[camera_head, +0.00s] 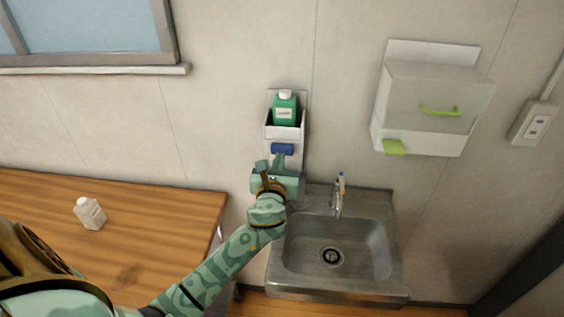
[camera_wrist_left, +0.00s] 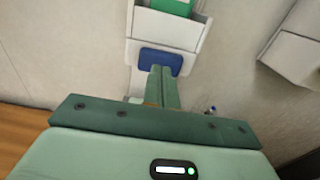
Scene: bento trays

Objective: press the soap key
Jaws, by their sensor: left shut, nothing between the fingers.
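The soap dispenser is a white wall unit (camera_head: 270,130) with a green bottle (camera_head: 285,110) in its top tray. Its soap key is the blue bar (camera_head: 283,149) below the tray; it also shows in the left wrist view (camera_wrist_left: 160,61). My left gripper (camera_head: 279,158) is shut and empty. Its fingertips (camera_wrist_left: 161,70) overlap the lower edge of the blue key in both views. I cannot tell whether they touch it. The lower part of the dispenser is hidden behind my gripper. My right gripper is not in view.
A metal sink (camera_head: 380,272) with a faucet (camera_head: 337,200) is below and to the right. A white box with a green handle (camera_head: 425,90) hangs on the right wall. A wooden table (camera_head: 150,215) with a small white bottle (camera_head: 90,214) stands at left.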

